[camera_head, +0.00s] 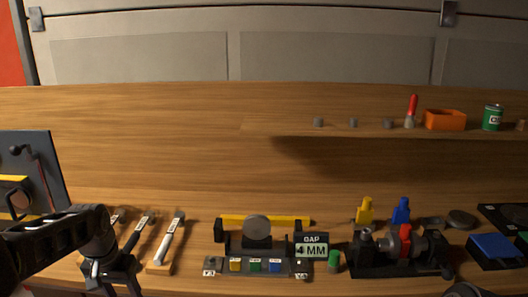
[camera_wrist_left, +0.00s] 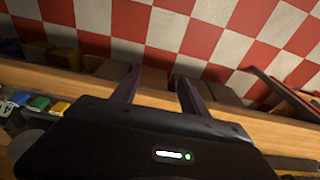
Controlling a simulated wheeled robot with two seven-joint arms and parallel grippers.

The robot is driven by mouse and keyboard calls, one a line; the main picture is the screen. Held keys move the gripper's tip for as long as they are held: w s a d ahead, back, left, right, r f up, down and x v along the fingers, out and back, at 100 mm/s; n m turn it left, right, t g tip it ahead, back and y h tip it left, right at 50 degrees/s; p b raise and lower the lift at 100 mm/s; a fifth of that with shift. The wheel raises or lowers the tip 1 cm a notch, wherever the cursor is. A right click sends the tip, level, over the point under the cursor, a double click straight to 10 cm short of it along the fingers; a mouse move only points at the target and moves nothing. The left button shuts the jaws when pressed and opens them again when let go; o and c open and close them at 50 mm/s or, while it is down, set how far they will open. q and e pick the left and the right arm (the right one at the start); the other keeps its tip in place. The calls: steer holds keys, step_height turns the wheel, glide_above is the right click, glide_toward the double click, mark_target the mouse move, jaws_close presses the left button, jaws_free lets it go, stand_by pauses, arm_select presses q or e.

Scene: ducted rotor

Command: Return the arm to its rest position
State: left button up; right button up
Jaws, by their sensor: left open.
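My left arm comes in from the left in the head view, low over the bench. Its gripper (camera_head: 110,275) is at the bench's front left, close to the labelled tools there. In the left wrist view the left gripper's two fingers (camera_wrist_left: 158,88) stand apart with nothing between them. They point out past the bench edge toward a red and white checkered floor (camera_wrist_left: 200,35). In the head view a dark rounded part at the bottom right edge may belong to my right arm, but no right gripper shows.
Labelled tools (camera_head: 167,240) lie beside the left gripper. A gauge fixture (camera_head: 257,240) with coloured blocks and a "GAP 4 MM" sign (camera_head: 312,247) stands mid-bench. A rotor-like assembly (camera_head: 405,247) and blue box (camera_head: 494,249) are at right. A shelf holds an orange bin (camera_head: 445,120).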

arm_select(q)
steer(key=w+d+f+t+h, duration=0.1)
steer(key=w+d+f+t, duration=0.2)
steer(key=w+d+f, duration=0.3)
steer(key=s+d+f+n+h, duration=0.1)
steer(key=s+d+f, duration=0.2)
steer(key=d+f, duration=0.35)
steer(key=s+d+f+h, duration=0.1)
steer(key=s+d+f, duration=0.2)
steer(key=d+f, duration=0.3)
steer(key=s+d+f+g, duration=0.1)
steer(key=s+d+f, duration=0.2)
steer(key=s+f, duration=0.2)
steer(key=s+d+f+g, duration=0.1)
steer(key=s+d+f, duration=0.3)
steer(key=s, duration=0.6)
steer(key=s+d+f+g+h, duration=0.1)
steer(key=s+d+f+g, duration=0.1)
steer(key=s+d+f, duration=0.2)
steer(key=s+f, duration=0.2)
steer(key=s, duration=0.2)
steer(key=shift+s, duration=0.3)
